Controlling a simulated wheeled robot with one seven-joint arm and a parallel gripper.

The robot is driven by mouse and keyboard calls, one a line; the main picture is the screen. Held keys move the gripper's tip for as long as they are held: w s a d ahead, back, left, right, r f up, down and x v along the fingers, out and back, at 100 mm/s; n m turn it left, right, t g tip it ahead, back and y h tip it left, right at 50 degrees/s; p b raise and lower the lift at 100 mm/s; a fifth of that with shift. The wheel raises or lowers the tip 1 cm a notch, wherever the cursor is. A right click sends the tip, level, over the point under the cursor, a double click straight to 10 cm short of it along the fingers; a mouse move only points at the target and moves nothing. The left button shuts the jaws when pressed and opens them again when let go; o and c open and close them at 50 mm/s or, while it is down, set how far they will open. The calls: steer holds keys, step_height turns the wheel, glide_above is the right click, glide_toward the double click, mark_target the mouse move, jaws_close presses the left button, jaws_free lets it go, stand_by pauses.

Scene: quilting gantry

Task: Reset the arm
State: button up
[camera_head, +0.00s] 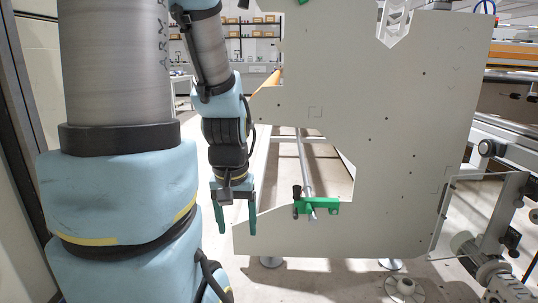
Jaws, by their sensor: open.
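My arm comes down from the top of the view with blue covers and grey links. My gripper (236,218) hangs at its end with green fingers pointing down. The fingers are apart with nothing between them. It is left of the large pale gantry side panel (400,130), near the panel's lower left corner. I cannot tell whether the right finger touches the panel.
A clear guard plate (470,215) and machinery stand at the right. Shelves with boxes (250,32) are far back. Pale floor shows below the panel.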

step_height(320, 180, up, 38)
steer(key=p, duration=3.6)
steer(key=shift+w+p, duration=0.3)
steer(key=shift+w, duration=0.05)
steer(key=shift+d, duration=0.1)
